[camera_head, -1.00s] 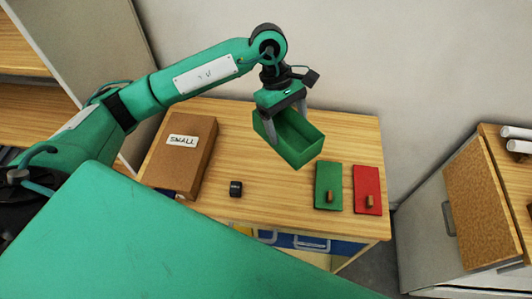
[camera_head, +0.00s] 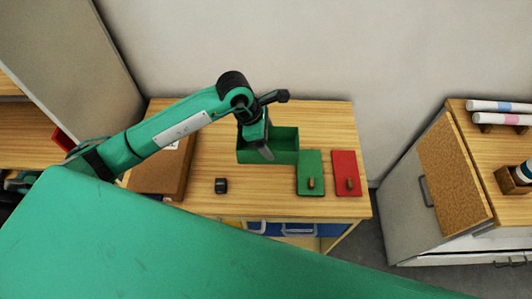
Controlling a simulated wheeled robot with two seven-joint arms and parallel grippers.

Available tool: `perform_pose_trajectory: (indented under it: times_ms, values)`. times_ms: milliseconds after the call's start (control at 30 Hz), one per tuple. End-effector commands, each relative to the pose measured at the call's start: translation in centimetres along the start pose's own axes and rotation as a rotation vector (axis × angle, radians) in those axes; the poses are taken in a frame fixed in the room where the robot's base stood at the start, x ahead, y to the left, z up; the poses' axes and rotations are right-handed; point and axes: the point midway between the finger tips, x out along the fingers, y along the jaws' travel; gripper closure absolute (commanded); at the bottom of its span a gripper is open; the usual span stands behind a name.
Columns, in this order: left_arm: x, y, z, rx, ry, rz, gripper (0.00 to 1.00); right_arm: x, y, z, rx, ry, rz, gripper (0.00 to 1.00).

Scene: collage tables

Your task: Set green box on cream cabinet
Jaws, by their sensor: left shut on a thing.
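The green box (camera_head: 283,152) is open-topped and empty as far as I can see. It appears level over the back of the wooden table (camera_head: 225,208). My left gripper (camera_head: 263,150) is shut on its wall, on the left part of the box. I cannot tell whether the box's underside touches the table. A pale cabinet (camera_head: 408,212) with a wooden top stands at the right, apart from the table; it looks like the cream cabinet. My right gripper is out of view.
A small black object (camera_head: 221,186) and a brown box (camera_head: 158,174) are to the left. Rolls (camera_head: 498,106) and a wooden holder (camera_head: 512,180) occupy the cabinet top. A floor gap separates the furniture.

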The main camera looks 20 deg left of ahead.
Motion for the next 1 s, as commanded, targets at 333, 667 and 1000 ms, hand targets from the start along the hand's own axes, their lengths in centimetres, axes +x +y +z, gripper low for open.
perform_pose_trajectory:
  times_ms: [333,667,1000]
  values:
    - [6.1,0.0,-2.5,-0.001,-0.001,-0.002,0.47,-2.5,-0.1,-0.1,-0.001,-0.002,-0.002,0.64]
    - [9.4,0.0,-3.8,-0.001,-0.001,-0.001,0.47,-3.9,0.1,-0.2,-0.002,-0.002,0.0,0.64]
    - [10.1,0.0,-4.2,0.002,-0.001,0.0,0.47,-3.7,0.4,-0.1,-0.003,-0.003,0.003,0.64]
